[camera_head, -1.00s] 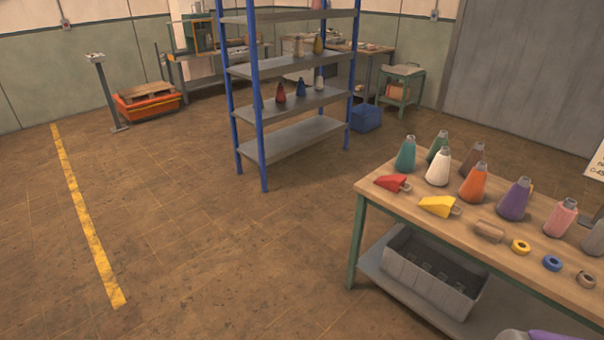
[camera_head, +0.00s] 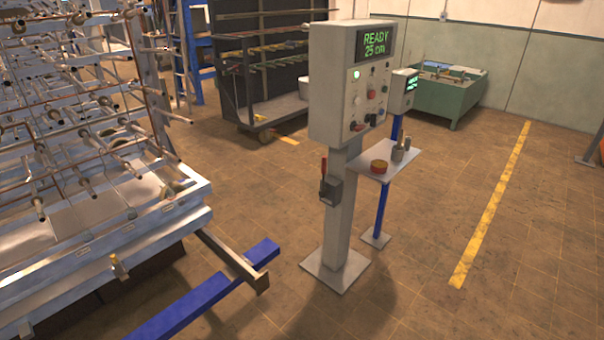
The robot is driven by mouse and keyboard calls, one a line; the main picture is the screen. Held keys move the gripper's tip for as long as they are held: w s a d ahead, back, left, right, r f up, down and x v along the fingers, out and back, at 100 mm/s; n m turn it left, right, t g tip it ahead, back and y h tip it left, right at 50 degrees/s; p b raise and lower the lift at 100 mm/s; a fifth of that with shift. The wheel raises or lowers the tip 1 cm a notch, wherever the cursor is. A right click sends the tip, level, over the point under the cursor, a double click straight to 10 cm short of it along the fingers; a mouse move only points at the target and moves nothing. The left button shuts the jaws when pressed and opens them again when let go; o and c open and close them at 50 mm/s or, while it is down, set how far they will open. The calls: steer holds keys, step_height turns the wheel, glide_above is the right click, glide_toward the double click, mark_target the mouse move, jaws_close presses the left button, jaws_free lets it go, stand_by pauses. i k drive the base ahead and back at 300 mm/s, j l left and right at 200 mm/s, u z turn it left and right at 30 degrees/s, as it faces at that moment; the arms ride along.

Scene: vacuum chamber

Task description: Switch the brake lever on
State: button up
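A lever with a red handle (camera_head: 324,168) sits in a dark grey housing (camera_head: 331,189) on the left side of a grey post, below a control box. The handle points up. It is the only lever-like part I can make out, and no label on it is readable. The control box (camera_head: 335,85) has a green display (camera_head: 376,42) reading "READY 25 cm", a lit green lamp and several knobs and buttons on its front. My gripper is not in view.
A metal rack structure (camera_head: 80,225) fills the left side. A blue floor beam (camera_head: 205,292) and a metal bar (camera_head: 232,260) reach toward the post's base plate (camera_head: 335,268). A small shelf (camera_head: 372,172) stands right of the post. The floor in front and to the right is clear.

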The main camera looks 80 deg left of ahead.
mark_target(323, 194)
steer(key=u, duration=2.55)
steer(key=i+u, duration=0.1)
steer(key=i, duration=0.85)
steer(key=i+u, duration=0.15)
steer(key=i, duration=0.8)
steer(key=i+l+u, duration=0.1)
steer(key=i, duration=0.8)
steer(key=l, duration=0.1)
